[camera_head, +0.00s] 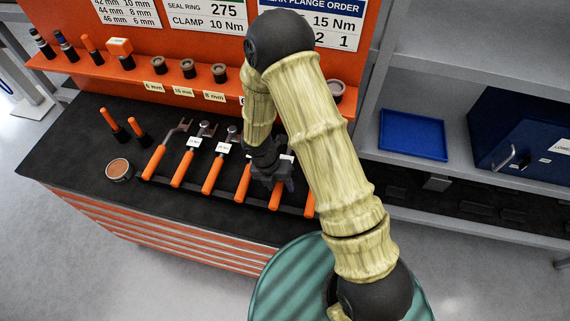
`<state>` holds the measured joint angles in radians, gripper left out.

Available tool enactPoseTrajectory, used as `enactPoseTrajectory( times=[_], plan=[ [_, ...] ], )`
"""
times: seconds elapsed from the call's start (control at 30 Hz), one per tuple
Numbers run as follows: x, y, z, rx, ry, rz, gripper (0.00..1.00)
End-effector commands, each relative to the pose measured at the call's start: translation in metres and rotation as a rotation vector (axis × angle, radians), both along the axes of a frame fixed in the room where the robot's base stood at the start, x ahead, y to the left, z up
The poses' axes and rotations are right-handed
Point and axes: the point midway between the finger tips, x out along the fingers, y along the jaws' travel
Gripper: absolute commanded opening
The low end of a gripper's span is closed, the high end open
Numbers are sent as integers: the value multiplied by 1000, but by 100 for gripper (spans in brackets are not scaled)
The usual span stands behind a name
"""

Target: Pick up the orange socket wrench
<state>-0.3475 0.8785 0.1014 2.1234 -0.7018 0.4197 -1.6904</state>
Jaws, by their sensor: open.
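Several long orange-handled tools lie side by side on the black bench top (65,165); the leftmost (155,163) has an open fork-like end. Others show handles at the middle (213,175) and near my gripper (243,182). I cannot tell which one is the socket wrench, as the heads of those on the right are hidden by my arm. My gripper (278,183) is open, low over the right part of the row, beside an orange handle (276,195). The picture does not show whether it touches that handle.
An orange shelf (140,72) with sockets and small tools runs behind the row. Two short orange-and-black tools (138,131) and a round tin (118,170) are at left. Grey shelving with a blue tray (412,135) and a blue box (525,125) stands at right.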

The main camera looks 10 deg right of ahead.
Motion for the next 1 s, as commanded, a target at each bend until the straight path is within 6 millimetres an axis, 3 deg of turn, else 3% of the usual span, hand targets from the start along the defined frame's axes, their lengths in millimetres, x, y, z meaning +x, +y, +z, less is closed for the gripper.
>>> enactPoseTrajectory(
  times=[0.1,0.37,0.73,1.0],
  plan=[
    [0,0,0,0,0,0,49],
    [0,0,0,0,0,0,0],
    [1,0,6,2,-3,0,0],
    [2,0,40,3,-6,-2,0]
  ],
)
